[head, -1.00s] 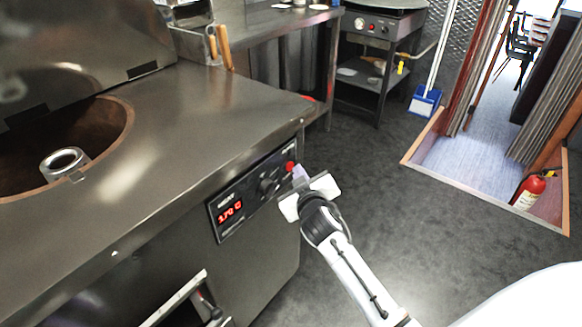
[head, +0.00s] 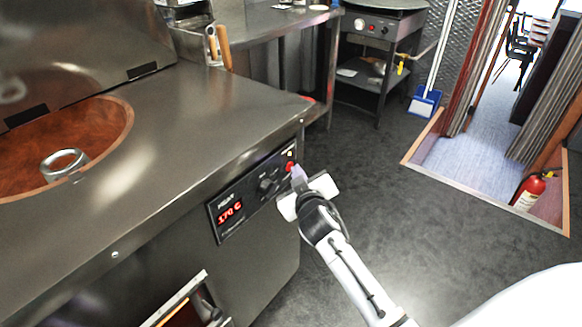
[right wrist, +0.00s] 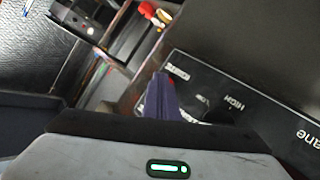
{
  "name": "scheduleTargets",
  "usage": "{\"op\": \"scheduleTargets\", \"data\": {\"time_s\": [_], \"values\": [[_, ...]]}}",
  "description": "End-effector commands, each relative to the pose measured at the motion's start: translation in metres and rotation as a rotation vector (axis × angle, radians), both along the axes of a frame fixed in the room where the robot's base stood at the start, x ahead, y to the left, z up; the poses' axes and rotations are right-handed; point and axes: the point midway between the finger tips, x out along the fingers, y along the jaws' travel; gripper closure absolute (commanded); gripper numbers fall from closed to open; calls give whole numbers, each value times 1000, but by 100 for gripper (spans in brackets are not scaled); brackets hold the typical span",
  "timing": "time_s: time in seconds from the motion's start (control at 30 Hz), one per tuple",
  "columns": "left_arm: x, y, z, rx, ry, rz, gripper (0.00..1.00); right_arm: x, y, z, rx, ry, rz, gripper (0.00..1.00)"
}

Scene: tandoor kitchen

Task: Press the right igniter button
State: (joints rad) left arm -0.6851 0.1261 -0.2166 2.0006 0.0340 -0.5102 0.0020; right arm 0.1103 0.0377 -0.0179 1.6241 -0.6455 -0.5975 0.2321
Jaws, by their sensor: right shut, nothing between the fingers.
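The red igniter button (head: 290,166) is at the right end of the black control panel (head: 222,228) on the tandoor's front. My right gripper (head: 297,174) is shut and empty. Its fingertips are right at the button and partly cover it; I cannot tell for sure whether they touch it. In the right wrist view the shut fingers (right wrist: 160,95) point at the panel (right wrist: 250,118) beside its ignite label, and hide most of the button. My left gripper is not in view.
A black knob (head: 267,186) and a red display (head: 230,212) reading 170 C are left of the button. A second stove (head: 370,26) stands behind. The floor (head: 420,220) to the right is clear.

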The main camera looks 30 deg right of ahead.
Motion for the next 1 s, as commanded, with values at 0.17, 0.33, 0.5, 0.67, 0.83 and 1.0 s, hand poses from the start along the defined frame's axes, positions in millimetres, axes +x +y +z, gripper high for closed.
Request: {"op": "scheduleTargets", "data": {"time_s": [0.17,0.33,0.5,0.67,0.83,1.0], "values": [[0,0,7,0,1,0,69,-9,-3,2,0,0,1,100],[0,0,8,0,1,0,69,-13,-5,1,0,-1,0,100],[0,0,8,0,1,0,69,-13,-5,1,0,-1,0,100],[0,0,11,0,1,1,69,-18,-7,1,1,1,0,100],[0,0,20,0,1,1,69,-33,-13,2,0,2,0,100],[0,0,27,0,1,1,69,-49,-19,2,0,2,0,100]]}}
